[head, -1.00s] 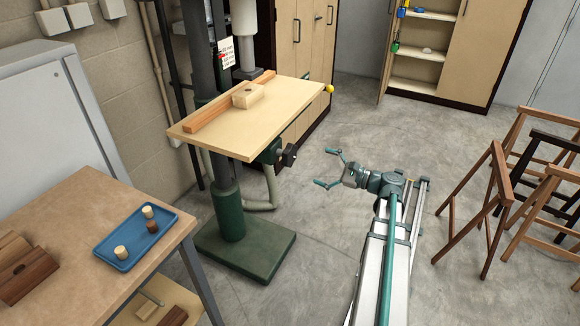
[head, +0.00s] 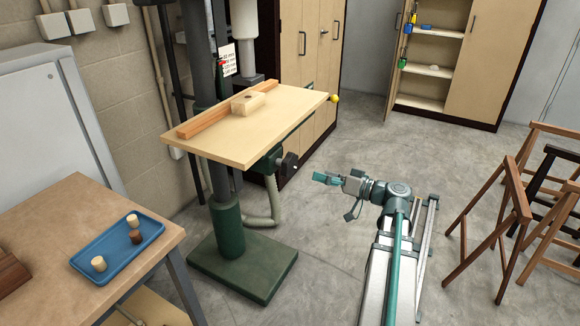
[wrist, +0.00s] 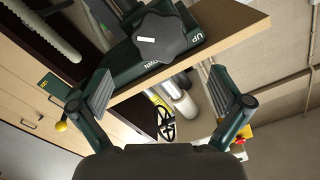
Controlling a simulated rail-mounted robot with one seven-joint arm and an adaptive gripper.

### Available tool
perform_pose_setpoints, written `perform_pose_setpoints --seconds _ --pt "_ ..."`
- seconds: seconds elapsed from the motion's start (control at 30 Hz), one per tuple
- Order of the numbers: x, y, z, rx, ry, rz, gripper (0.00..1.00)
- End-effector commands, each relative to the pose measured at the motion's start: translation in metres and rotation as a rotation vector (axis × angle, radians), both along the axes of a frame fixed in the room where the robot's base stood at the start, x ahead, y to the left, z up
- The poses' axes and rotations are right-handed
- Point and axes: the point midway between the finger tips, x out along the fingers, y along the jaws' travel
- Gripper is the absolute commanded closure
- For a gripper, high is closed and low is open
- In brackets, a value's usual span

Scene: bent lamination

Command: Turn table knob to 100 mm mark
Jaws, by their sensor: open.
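The table knob (head: 289,163) is dark and lobed, with a white line on it, and sits under the drill press table's near right edge. In the wrist view the knob (wrist: 168,38) shows at the top, with "UP" and "DOWN" lettering beside it. My gripper (head: 327,178) is open and empty, apart from the knob and to its right in the head view. Its two fingers (wrist: 160,88) are spread below the knob in the wrist view. A white scale card (head: 228,59) with a red pointer is on the column. Its mm figures are too small to read surely.
The drill press table (head: 285,112) carries a wooden fence and a block. A workbench (head: 60,215) with a blue tray (head: 85,262) stands at left. Wooden trestles (head: 495,220) stand at right. The floor around my gripper is clear.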

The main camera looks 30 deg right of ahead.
Motion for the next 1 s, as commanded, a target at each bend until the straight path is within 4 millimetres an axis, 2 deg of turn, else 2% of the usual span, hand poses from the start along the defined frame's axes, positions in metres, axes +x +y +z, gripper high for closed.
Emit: perform_pose_setpoints --seconds 0.27,0.7,1.0 --pt "0.02 0.014 0.0 -0.019 -0.013 0.004 0.0" --pt "0.077 0.053 0.0 -0.018 -0.013 0.002 0.0" --pt "0.089 0.062 0.0 -0.018 -0.013 0.001 0.0"
